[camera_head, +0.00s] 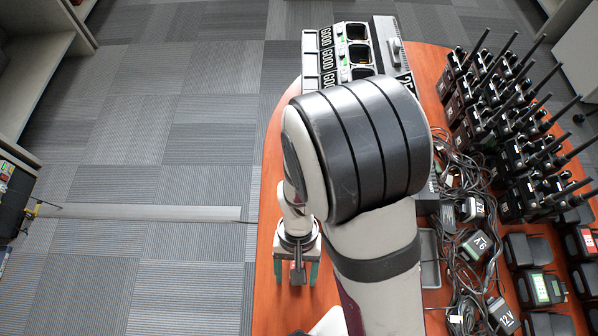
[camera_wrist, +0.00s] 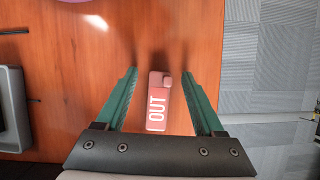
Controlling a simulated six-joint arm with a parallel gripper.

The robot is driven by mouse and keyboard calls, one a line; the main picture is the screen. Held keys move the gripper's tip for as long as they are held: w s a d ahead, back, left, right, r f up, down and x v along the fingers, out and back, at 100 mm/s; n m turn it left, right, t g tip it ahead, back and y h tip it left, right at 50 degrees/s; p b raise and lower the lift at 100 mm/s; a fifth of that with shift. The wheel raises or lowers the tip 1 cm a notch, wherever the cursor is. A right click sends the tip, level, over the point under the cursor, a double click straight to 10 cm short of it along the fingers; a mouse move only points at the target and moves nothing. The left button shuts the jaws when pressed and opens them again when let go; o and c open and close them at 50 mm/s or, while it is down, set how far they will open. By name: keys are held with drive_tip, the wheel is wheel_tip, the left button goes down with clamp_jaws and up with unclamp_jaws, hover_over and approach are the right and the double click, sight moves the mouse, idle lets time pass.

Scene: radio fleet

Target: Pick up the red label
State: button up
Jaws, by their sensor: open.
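The red label (camera_wrist: 157,103) lies on the wooden table in the wrist view. It is a small reddish-pink block with white letters reading "OUT" and a small raised knob at its far end. My gripper (camera_wrist: 159,74) is open, with one green finger on each side of the label and a visible gap on both sides. In the head view my gripper (camera_head: 296,277) points down over the table's left part, near its left edge. A small reddish patch shows between the fingers there, but I cannot tell if it is the label.
A grey tray (camera_wrist: 12,108) stands left in the wrist view. In the head view, a charger (camera_head: 358,53) with "GOOD" labels stands at the back, several radios (camera_head: 508,115) at the right, and tangled cables (camera_head: 462,277) near the middle. Carpet lies beyond the left table edge.

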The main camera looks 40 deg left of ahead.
clamp_jaws()
drive_tip(key=shift+r, duration=0.1)
drive_tip(key=r, duration=0.4)
drive_tip(key=shift+w+d+r, duration=0.25)
drive_tip(key=shift+w, duration=0.05)
drive_tip(key=w+d+r, duration=0.6)
drive_tip(key=w+d, duration=0.1)
drive_tip(key=w+a+r, duration=0.1)
drive_tip(key=w+a, duration=0.2)
drive_tip(key=a, duration=0.5)
drive_tip(key=w+a+r+n, duration=0.1)
drive_tip(key=w+a+r, duration=0.1)
drive_tip(key=a, duration=0.6)
drive_tip(key=shift+w+r, duration=0.2)
drive_tip(key=shift+w, duration=0.35)
